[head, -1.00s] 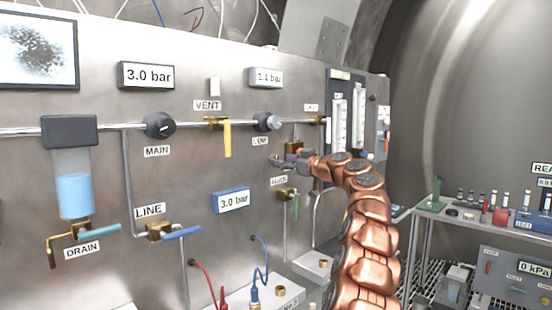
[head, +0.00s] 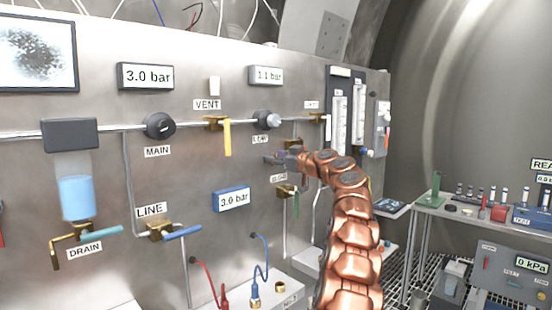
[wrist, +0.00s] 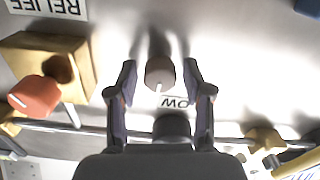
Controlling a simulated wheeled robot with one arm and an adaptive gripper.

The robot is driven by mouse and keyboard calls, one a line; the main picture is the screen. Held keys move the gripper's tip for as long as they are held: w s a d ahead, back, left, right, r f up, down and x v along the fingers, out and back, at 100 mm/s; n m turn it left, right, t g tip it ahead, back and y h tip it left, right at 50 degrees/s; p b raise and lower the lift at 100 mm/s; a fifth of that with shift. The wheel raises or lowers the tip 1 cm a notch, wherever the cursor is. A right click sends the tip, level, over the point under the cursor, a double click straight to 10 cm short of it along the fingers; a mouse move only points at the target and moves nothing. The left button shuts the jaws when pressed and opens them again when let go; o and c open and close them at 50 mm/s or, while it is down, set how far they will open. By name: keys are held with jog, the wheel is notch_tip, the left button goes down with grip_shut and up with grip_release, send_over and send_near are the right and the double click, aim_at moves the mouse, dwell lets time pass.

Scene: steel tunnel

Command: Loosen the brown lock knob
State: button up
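The brown lock knob (wrist: 160,72), greyish brown with a white pointer mark, stands out from the steel panel in the wrist view, beside the upside-down LOW label (wrist: 176,102). My gripper (wrist: 159,82) is open, with one finger on each side of the knob. Gaps show between the fingers and the knob, so I see no grip. In the head view my gripper (head: 282,158) is at the panel just below the LOW regulator (head: 268,120); the lock knob cannot be made out there.
An orange-red knob (wrist: 35,95) on a brass block (wrist: 40,62) lies left of my fingers in the wrist view. A dark cylinder (wrist: 172,126) is below the knob. The yellow VENT handle (head: 227,138) and a green handle (head: 296,204) are close by in the head view.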

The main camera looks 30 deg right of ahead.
grip_shut()
